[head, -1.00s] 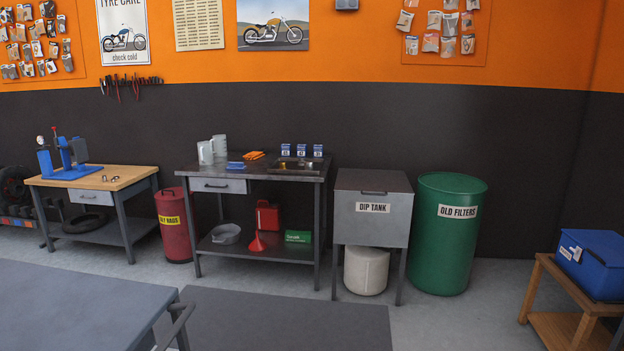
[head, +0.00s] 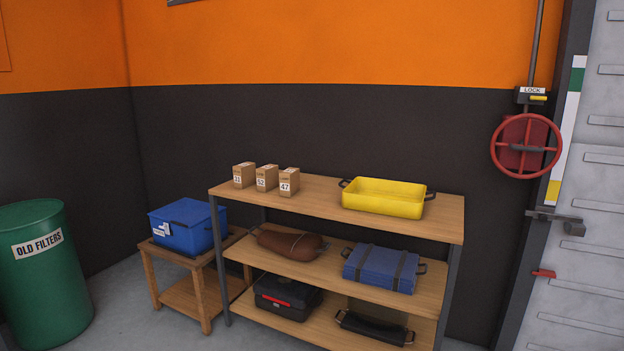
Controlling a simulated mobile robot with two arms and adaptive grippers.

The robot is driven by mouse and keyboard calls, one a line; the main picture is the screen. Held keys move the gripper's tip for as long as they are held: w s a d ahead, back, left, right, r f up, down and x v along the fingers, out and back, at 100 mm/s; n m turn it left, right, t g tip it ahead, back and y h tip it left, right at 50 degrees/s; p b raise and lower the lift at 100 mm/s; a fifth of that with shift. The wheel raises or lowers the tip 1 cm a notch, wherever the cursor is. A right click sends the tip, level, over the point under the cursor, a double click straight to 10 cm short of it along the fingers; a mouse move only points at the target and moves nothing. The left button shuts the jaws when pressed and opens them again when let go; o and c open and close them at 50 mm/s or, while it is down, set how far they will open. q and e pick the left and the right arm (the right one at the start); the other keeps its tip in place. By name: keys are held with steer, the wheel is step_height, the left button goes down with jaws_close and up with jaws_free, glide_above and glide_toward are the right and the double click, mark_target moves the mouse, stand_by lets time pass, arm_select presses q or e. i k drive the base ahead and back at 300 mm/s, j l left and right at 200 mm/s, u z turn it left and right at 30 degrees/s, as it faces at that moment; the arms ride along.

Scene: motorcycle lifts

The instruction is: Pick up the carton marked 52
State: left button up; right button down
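Three small brown cartons stand in a row on the top board of a wooden shelf unit (head: 330,205), towards its left end. The middle carton (head: 266,177) has a white label that appears to read 52. The right carton (head: 289,182) is marked 47. The left carton (head: 244,175) has a label too small to read surely, perhaps 31 or 51. The cartons stand upright and close together. Neither of my grippers is in view.
A yellow tray (head: 382,198) sits right of the cartons on the top board. Lower boards hold a brown bag (head: 290,243), a blue case (head: 383,268) and black cases. A blue box (head: 187,226) on a wooden stand (head: 204,290) and a green drum (head: 43,275) are to the left.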

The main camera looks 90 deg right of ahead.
mark_target(267, 177)
steer(key=z, duration=2.55)
steer(key=i+j+z, duration=0.1)
steer(key=i+z, duration=0.15)
steer(key=i, duration=1.4)
